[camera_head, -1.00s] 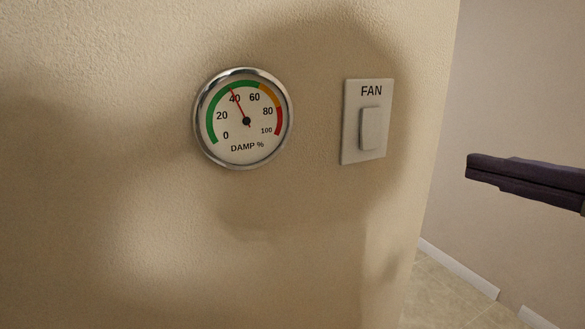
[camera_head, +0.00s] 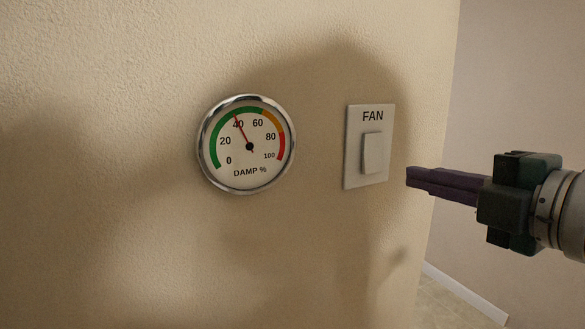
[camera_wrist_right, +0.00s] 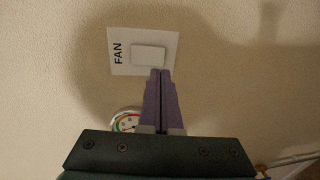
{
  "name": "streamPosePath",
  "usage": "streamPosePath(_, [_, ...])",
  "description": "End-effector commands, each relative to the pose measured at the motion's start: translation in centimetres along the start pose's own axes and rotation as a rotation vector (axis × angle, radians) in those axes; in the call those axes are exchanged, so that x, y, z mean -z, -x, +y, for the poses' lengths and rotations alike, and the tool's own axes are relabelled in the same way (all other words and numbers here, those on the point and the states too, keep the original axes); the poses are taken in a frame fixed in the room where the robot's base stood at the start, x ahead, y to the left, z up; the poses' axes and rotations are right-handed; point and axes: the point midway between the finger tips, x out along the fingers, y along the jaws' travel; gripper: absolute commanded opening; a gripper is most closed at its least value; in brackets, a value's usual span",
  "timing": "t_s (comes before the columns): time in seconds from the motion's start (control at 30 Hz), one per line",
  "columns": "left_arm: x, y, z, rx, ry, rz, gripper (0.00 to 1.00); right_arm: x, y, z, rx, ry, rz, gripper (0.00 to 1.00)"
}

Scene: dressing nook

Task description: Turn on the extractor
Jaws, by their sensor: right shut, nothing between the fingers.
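The white switch plate (camera_head: 353,170) marked FAN is on the beige wall, with a pale rocker (camera_head: 373,153) in its middle. In the right wrist view the plate (camera_wrist_right: 121,65) and its rocker (camera_wrist_right: 149,53) lie just beyond my fingertips. My right gripper (camera_head: 410,177) comes in from the right, its dark purple fingers shut and empty. Its tips are right of the plate and a little lower, with wall showing between in the head view. In the right wrist view the shut fingers (camera_wrist_right: 160,74) overlap the plate's lower edge; contact cannot be told. My left gripper is not in view.
A round damp gauge (camera_head: 232,176) is on the wall left of the switch, its red needle near 40 in the green band. It shows partly in the right wrist view (camera_wrist_right: 118,124). The wall ends at a corner right of the switch.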

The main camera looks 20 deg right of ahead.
Motion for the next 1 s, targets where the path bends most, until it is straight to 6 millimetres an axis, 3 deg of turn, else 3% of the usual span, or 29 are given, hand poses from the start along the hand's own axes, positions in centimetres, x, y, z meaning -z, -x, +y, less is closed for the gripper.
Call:
streamPosePath(0.2, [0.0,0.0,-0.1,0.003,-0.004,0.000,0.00,0.0,-3.2,0.1,-0.003,-0.001,-0.001,0.00])
streamPosePath(0.4, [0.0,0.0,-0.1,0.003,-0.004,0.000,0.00,0.0,-5.2,0.0,-0.001,-0.001,-0.001,0.00])
streamPosePath(0.9, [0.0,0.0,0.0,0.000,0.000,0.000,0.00,0.0,-5.9,-0.1,0.001,0.000,0.000,0.00])
streamPosePath(1.0, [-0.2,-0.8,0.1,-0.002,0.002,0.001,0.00,0.0,-6.1,-0.5,-0.015,-0.001,0.000,0.00])
